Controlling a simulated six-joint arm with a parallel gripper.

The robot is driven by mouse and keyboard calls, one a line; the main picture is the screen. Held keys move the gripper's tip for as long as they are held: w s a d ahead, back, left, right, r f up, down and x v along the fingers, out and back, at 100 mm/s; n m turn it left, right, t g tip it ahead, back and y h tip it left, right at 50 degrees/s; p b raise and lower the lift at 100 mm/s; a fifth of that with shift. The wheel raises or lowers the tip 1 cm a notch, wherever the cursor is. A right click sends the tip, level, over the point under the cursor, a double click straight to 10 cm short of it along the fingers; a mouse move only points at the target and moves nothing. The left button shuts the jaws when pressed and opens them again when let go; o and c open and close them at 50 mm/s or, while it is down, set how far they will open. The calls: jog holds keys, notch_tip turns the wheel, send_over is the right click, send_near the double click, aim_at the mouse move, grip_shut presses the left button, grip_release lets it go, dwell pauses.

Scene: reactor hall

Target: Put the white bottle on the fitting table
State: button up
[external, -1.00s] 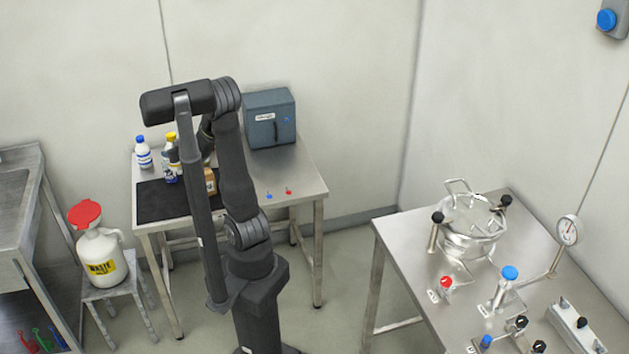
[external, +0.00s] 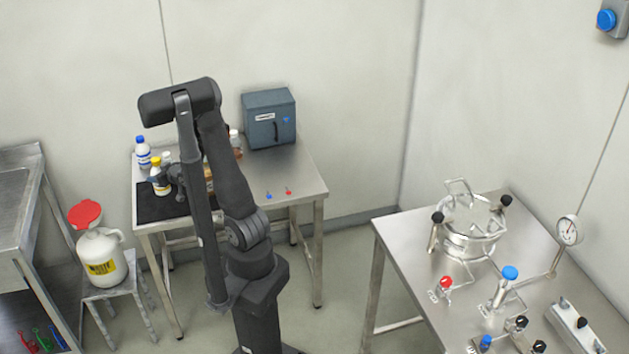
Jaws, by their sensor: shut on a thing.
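A white bottle with a yellow cap (external: 157,177) is over the black mat on the back table, at the left of the external view. My gripper (external: 168,179) is beside it, shut on it from the right. I cannot tell whether the bottle's base touches the mat. A white bottle with a blue cap and blue label (external: 143,150) stands upright behind it. The steel table with fittings (external: 398,240) is at the right. My arm hides part of the back table.
A brown bottle with a white cap (external: 236,142) stands near the grey-blue box (external: 269,119). Another white cap (external: 167,158) shows behind the held bottle. A glass-like vessel (external: 468,228), valves and a gauge (external: 568,231) occupy the right table. A waste jug (external: 101,258) sits on a stool.

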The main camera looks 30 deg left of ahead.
aim_at(158, 190)
jog(key=shift+f, duration=3.9)
jog(key=o, duration=1.2)
jog(key=shift+f, duration=0.15)
jog(key=shift+c, duration=0.2)
jog(key=shift+r, duration=0.2)
jog(key=v, duration=1.1)
jog(key=shift+d+r, duration=0.15)
jog(key=shift+d, duration=0.3)
jog(key=c, duration=0.5)
